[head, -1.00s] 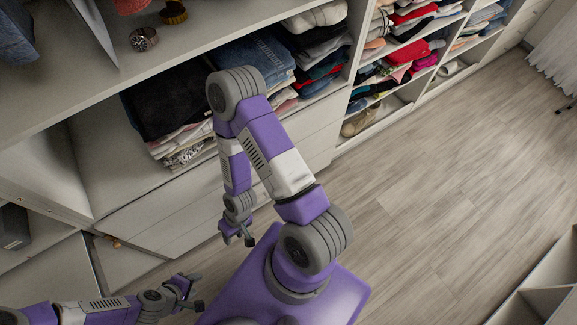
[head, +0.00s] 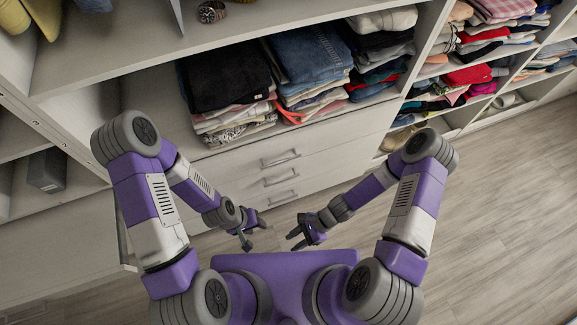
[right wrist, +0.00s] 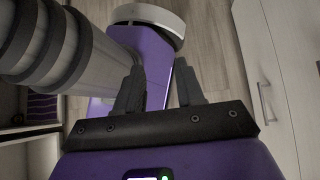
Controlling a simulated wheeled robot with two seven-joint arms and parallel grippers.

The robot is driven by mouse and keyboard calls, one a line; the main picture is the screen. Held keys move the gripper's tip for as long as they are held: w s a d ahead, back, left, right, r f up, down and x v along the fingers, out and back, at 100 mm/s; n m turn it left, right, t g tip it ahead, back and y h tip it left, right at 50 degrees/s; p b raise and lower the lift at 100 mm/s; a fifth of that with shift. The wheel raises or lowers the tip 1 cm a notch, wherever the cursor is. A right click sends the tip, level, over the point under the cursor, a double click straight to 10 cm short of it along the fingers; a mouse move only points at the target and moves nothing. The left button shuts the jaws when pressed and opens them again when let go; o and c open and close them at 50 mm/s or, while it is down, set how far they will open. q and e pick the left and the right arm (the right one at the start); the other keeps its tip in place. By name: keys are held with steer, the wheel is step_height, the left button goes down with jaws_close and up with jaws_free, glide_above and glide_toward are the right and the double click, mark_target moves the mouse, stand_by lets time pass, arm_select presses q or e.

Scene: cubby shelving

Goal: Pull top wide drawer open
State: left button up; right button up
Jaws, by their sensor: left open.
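The top wide drawer (head: 335,134) is a pale wood front below the clothes shelf, with a metal bar handle (head: 281,159). It looks shut, flush with the fronts below. My left gripper (head: 255,233) is open and empty, in front of the drawer stack and below the handles in the picture. My right gripper (head: 296,237) is to its right, also clear of the handles. In the right wrist view its two fingers (right wrist: 160,90) stand apart with nothing between them. A drawer handle (right wrist: 265,101) shows at the right there; which drawer it belongs to I cannot tell.
Two more drawers with handles (head: 279,178) sit beneath. Folded jeans (head: 305,55) and dark clothes (head: 225,78) lie on the shelf above. Open cubbies with clothes (head: 470,75) stand at the right. The wood floor (head: 490,200) is clear at the right.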

steer(key=w+a+m+t+y+b, duration=0.1)
steer(key=w+a+m+t+y, duration=0.25)
steer(key=w+m, duration=0.4)
steer(key=w+a+m+t+y+b, duration=0.15)
steer(key=w+m+t+y, duration=0.3)
steer(key=m, duration=0.55)
steer(key=w+d+m+t+h+b, duration=0.1)
steer(key=w+d+m+t+h, duration=0.15)
steer(key=w+m+t, duration=0.3)
steer(key=w+d+m+t+h, duration=0.1)
steer(key=w+d+m+t, duration=0.35)
steer(key=m+t, duration=0.2)
steer(key=b+x, duration=0.1)
steer(key=x, duration=0.6)
steer(key=shift+w+a+g, duration=0.2)
steer(key=shift+a+g, duration=0.1)
steer(key=shift+f+m, duration=0.15)
steer(key=shift+m, duration=0.1)
jaws_close()
